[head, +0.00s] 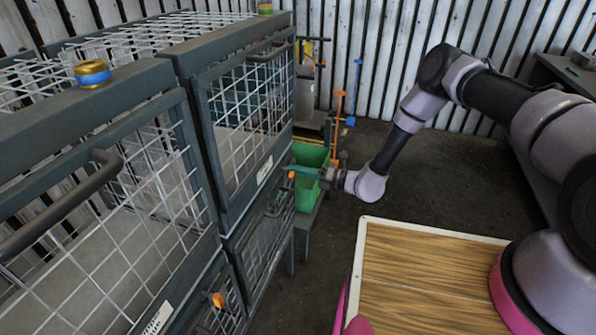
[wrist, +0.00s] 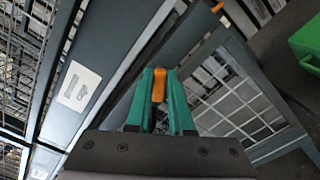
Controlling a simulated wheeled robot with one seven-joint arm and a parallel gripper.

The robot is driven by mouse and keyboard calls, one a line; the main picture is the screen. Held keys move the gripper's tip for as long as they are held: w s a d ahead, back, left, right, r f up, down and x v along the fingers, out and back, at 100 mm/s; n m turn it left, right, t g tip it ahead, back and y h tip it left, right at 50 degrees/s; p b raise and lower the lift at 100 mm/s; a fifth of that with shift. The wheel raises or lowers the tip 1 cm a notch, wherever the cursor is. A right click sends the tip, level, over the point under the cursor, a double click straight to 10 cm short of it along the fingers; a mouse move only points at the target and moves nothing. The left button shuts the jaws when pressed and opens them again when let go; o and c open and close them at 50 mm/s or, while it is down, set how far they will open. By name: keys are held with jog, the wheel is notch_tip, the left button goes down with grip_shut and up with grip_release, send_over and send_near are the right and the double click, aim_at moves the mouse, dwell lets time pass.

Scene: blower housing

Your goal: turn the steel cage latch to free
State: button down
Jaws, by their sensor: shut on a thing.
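The steel cage is a dark grey frame with wire mesh doors, stacked in two rows on the left in the head view. An orange latch (head: 291,175) sits at the upper edge of a lower mesh door (head: 268,238). My gripper (head: 300,172) reaches it from the right. In the wrist view my teal fingers (wrist: 160,88) are shut on the orange latch (wrist: 159,84), which shows upright between them. The lower door's mesh (wrist: 228,100) lies just beyond, to the right. The latch's base is hidden by the fingers.
A second orange latch (head: 217,299) is on the nearer lower door. Green bins (head: 309,155) stand just behind my gripper. A roll of tape (head: 92,73) lies on the cage top. Bare floor (head: 420,180) lies to the right.

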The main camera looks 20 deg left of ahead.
jog(key=m, duration=0.6)
jog(key=shift+f+m, duration=0.15)
jog(key=shift+m, duration=0.15)
dwell(0.5)
jog(key=c, duration=0.8)
grip_release()
jog(key=shift+d, duration=0.1)
jog(key=d, duration=1)
jog(key=shift+s+d, duration=0.35)
jog(key=shift+s, duration=0.05)
